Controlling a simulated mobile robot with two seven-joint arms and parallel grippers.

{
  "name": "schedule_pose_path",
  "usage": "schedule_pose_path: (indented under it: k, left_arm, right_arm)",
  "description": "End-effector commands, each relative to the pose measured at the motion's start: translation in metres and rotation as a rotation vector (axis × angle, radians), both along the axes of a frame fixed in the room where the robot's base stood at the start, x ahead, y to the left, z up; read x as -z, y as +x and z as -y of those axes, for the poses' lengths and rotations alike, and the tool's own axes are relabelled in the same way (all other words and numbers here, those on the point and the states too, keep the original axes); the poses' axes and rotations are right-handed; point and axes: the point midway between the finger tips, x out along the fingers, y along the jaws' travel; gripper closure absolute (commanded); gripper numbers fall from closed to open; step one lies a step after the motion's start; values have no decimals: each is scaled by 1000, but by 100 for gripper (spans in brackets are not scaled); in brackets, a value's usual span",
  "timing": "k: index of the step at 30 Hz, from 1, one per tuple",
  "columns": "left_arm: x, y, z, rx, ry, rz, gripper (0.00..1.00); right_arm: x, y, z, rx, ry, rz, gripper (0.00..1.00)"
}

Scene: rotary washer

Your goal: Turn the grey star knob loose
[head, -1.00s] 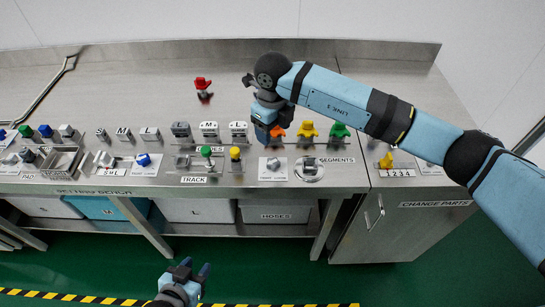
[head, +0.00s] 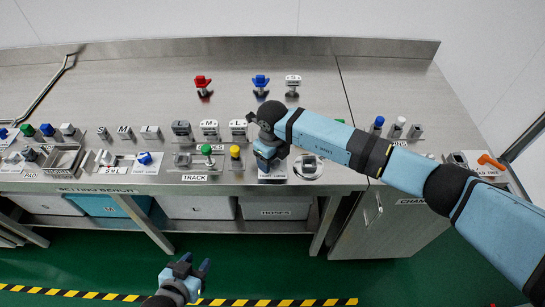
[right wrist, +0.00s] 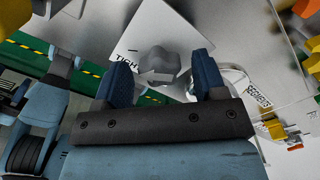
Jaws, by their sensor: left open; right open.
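The grey star knob (right wrist: 160,64) sits on a white plate (right wrist: 148,30) with a dark arrow and the partly visible word "TIGHT". In the right wrist view, the open fingers of my right gripper (right wrist: 161,72) are on either side of the knob, with visible gaps. I cannot tell how far above the knob they are. In the head view, my right gripper (head: 265,163) points down over this plate and hides the knob. My left gripper (head: 195,264) is open and empty, low in front of the bench above the green floor.
A round metal fitting (head: 308,166) sits just right of the knob's plate. Yellow (head: 235,153) and green (head: 207,150) knobs stand to the left. Red (head: 203,83) and blue (head: 261,82) knobbed parts stand farther back on mostly clear steel.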

Motion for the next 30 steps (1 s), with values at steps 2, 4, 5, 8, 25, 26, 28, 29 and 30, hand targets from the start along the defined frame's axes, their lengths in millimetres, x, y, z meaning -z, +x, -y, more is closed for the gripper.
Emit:
schedule_pose_path:
  k: [2, 4, 5, 8, 25, 26, 28, 29, 30]
  left_arm:
    - [0, 0, 0, 0, 0, 0, 57]
    - [0, 0, 0, 0, 0, 0, 57]
    - [0, 0, 0, 0, 0, 0, 57]
    - [0, 0, 0, 0, 0, 0, 57]
    - [26, 0, 0, -1, 0, 1, 57]
    - [29, 0, 0, -1, 0, 1, 57]
    - [38, 0, 0, -2, -3, -3, 57]
    - [41, 0, 0, -3, -4, -8, 57]
    - [46, 0, 0, -4, -7, -12, 57]
  right_arm:
    - [0, 0, 0, 0, 0, 0, 40]
    - [0, 0, 0, 0, 0, 0, 56]
    - [0, 0, 0, 0, 0, 0, 63]
    - [0, 0, 0, 0, 0, 0, 85]
    - [4, 1, 0, -169, -3, 3, 85]
    - [4, 1, 0, -193, -3, 3, 85]
    - [5, 1, 0, -253, -4, 3, 85]
    - [5, 1, 1, -280, -4, 3, 85]
    - [6, 1, 1, -317, -4, 3, 85]
